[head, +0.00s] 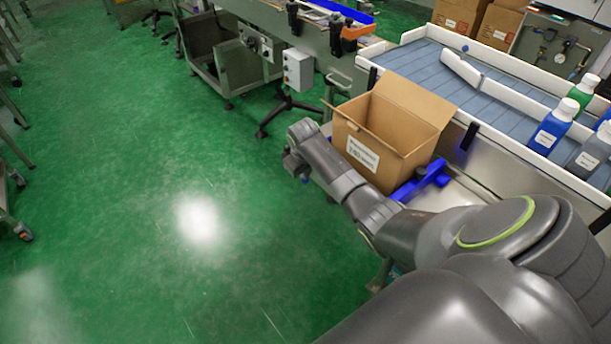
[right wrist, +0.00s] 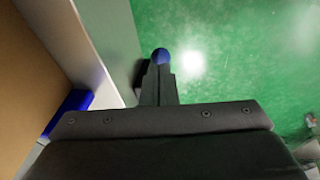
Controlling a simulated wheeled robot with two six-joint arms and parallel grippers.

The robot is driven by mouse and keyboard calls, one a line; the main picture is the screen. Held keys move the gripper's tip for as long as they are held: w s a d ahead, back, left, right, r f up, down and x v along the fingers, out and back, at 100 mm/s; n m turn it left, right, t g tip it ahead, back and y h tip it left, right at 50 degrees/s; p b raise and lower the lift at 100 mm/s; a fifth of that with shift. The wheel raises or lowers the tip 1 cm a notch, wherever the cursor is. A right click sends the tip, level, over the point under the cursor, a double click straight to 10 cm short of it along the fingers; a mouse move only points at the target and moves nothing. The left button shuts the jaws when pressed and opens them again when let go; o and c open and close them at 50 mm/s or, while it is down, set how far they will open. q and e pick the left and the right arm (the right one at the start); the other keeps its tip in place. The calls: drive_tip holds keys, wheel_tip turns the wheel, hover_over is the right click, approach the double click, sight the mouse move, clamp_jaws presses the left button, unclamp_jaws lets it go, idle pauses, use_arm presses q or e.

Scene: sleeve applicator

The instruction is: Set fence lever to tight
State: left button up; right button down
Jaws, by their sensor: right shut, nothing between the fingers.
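My right gripper (right wrist: 158,75) is shut in the right wrist view, its fingers together. A round blue knob (right wrist: 161,56) shows right at the fingertips, over the green floor; I cannot tell if they touch, and its stem is hidden. It may be the fence lever's knob, but no tight or loose marking is readable. In the head view the right gripper (head: 294,165) hangs at the left side of an open cardboard box, partly hidden by my own wrist. My left gripper is not in view.
The open cardboard box (head: 385,135) stands beside my right forearm, with a blue bracket (head: 422,182) at its right. A blue-grey conveyor (head: 425,65) with white rails and several bottles (head: 552,128) lies behind. Green floor (head: 130,200) is clear on the left.

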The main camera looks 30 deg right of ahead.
sight(307, 182)
drive_tip(key=shift+x, duration=1.05)
drive_tip(key=shift+s+f+t+p, duration=0.35)
drive_tip(key=shift+f+t+p, duration=0.15)
drive_tip(key=shift+t+p, duration=0.35)
drive_tip(key=shift+f, duration=0.5)
